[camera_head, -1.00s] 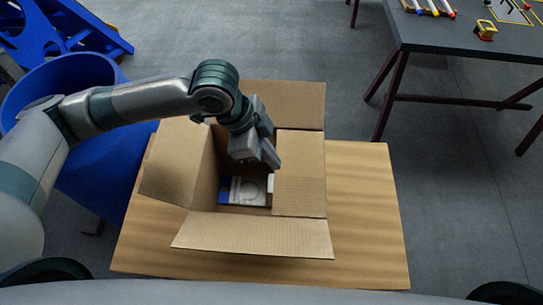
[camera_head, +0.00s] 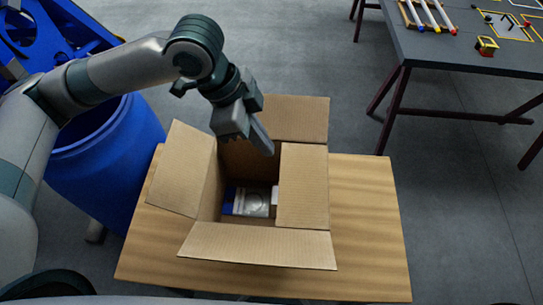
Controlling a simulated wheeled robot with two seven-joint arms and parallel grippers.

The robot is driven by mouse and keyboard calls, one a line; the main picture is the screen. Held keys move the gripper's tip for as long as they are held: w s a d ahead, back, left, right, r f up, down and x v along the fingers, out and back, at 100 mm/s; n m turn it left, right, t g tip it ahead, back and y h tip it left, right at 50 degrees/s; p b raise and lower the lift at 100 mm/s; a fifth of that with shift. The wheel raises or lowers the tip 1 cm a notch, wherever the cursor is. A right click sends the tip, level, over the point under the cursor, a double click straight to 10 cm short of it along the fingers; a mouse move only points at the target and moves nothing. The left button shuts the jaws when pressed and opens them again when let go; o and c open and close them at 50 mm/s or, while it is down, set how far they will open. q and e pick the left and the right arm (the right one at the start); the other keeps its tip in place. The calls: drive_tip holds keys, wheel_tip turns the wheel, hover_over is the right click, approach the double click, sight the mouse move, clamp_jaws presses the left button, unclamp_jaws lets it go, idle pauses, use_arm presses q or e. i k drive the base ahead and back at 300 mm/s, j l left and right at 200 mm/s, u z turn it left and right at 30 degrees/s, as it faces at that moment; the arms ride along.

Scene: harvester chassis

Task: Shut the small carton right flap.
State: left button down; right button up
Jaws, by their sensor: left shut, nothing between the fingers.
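The small carton (camera_head: 257,253) stands on a wooden table with its top partly open. Its right flap (camera_head: 303,187) lies folded inward over the right part of the opening. The left flap (camera_head: 182,170), the back flap (camera_head: 297,118) and the front flap stand folded outward. A blue and white box (camera_head: 248,202) lies inside. My left gripper (camera_head: 270,151) is shut and empty, above the back of the opening, left of the right flap's back edge. It hides part of the back flap. My right gripper is not in view.
The wooden table (camera_head: 365,230) is bare to the right of the carton. A blue barrel (camera_head: 105,165) stands close on the left. A dark table (camera_head: 450,50) with several small items stands at the back right.

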sight(179, 181)
drive_tip(key=k, duration=2)
